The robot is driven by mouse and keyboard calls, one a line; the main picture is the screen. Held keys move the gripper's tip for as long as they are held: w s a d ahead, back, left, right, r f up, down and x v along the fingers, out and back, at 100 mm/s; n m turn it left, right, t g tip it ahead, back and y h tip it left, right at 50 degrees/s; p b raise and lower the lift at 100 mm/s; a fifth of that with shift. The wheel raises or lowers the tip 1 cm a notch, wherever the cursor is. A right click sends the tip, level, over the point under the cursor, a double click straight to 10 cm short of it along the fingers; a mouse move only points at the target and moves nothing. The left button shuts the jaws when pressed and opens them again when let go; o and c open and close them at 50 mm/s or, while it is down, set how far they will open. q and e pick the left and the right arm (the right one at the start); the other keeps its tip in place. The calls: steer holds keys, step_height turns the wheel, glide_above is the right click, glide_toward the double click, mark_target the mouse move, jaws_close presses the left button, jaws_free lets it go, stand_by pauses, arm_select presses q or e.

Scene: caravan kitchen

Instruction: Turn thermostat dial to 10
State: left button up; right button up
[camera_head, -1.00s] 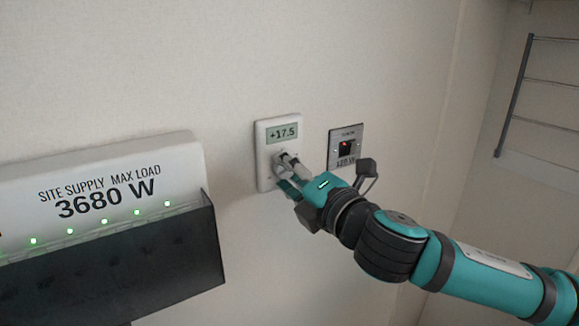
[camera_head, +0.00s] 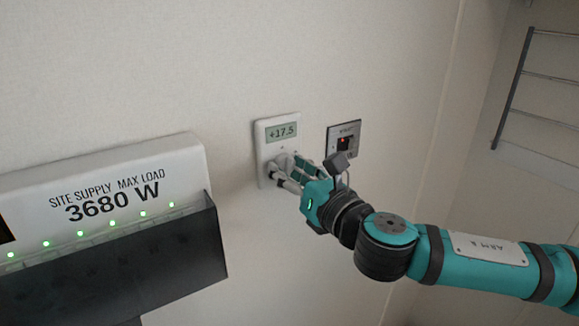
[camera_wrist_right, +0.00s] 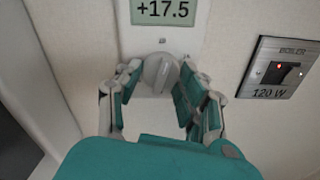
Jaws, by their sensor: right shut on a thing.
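The white thermostat (camera_head: 281,117) is on the wall, and its display (camera_head: 281,132) reads +17.5. The display also shows at the top of the right wrist view (camera_wrist_right: 163,10). Its round grey-white dial (camera_wrist_right: 160,72) sits below the display. My right gripper (camera_head: 282,172) is at the dial, with one finger on each side of it. In the right wrist view the gripper (camera_wrist_right: 158,88) is shut on the dial. In the head view the fingers partly hide the dial. My left gripper is not in view.
A boiler switch plate (camera_head: 343,136) with a red light is on the wall right of the thermostat, close to my right wrist. A supply box (camera_head: 100,175) marked 3680 W with several green lights is at left. A wire rack (camera_head: 545,75) is at upper right.

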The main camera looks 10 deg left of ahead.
steer(key=shift+f+n+p, duration=0.15)
steer(key=shift+n+p, duration=0.2)
steer(key=shift+n, duration=1.15)
steer(key=o, duration=1.1)
steer(key=shift+d, duration=0.1)
steer(key=shift+s+d, duration=0.15)
steer(key=v, duration=1.1)
steer(key=shift+s+d, duration=0.15)
